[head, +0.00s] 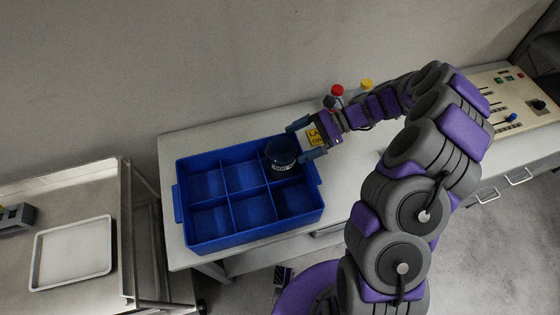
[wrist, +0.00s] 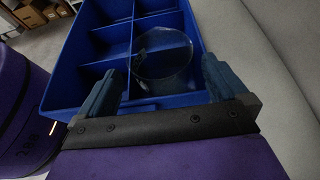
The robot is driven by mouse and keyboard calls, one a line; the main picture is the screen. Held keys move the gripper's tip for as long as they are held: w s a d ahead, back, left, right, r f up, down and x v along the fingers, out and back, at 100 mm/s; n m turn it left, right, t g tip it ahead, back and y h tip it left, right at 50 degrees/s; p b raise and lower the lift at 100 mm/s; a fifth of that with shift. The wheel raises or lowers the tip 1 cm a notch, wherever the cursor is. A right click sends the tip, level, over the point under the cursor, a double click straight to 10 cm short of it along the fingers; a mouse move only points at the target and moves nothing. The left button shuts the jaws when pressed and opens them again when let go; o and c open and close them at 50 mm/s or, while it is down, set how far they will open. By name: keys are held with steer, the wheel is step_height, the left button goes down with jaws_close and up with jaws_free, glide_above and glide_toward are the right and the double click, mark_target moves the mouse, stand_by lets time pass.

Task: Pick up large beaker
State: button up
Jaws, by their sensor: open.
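The large beaker (head: 281,154) is clear glass with a dark blue look and a pale printed label. It stands in the back right compartment of the blue divided crate (head: 250,234). In the wrist view the beaker (wrist: 162,58) shows its round rim just ahead of and between the fingers. My gripper (head: 302,140) is open at the right side of the beaker, fingers pointing left toward it. It also shows in the wrist view (wrist: 160,78), with a finger on either side. I cannot tell whether either finger touches the glass. The beaker's base is hidden.
The crate sits on a pale bench (head: 182,147) against the wall. A metal cart (head: 60,190) with a white tray (head: 72,252) is at left. A control panel (head: 510,100) is at right.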

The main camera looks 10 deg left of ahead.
mark_target(290, 148)
steer(key=shift+s+a+f+b, duration=0.15)
steer(key=shift+a+f+b, duration=0.15)
steer(key=shift+a, duration=0.3)
steer(key=shift+s+a+f+b, duration=0.4)
steer(key=shift+s+a+b, duration=0.2)
steer(key=shift+s+a, duration=0.15)
steer(key=shift+a+f, duration=0.1)
steer(key=shift+a, duration=0.7)
steer(key=shift+c, duration=1.3)
steer(key=shift+d, duration=0.4)
steer(key=c, duration=0.6)
steer(key=shift+c, duration=1.4)
steer(key=shift+a, duration=0.15)
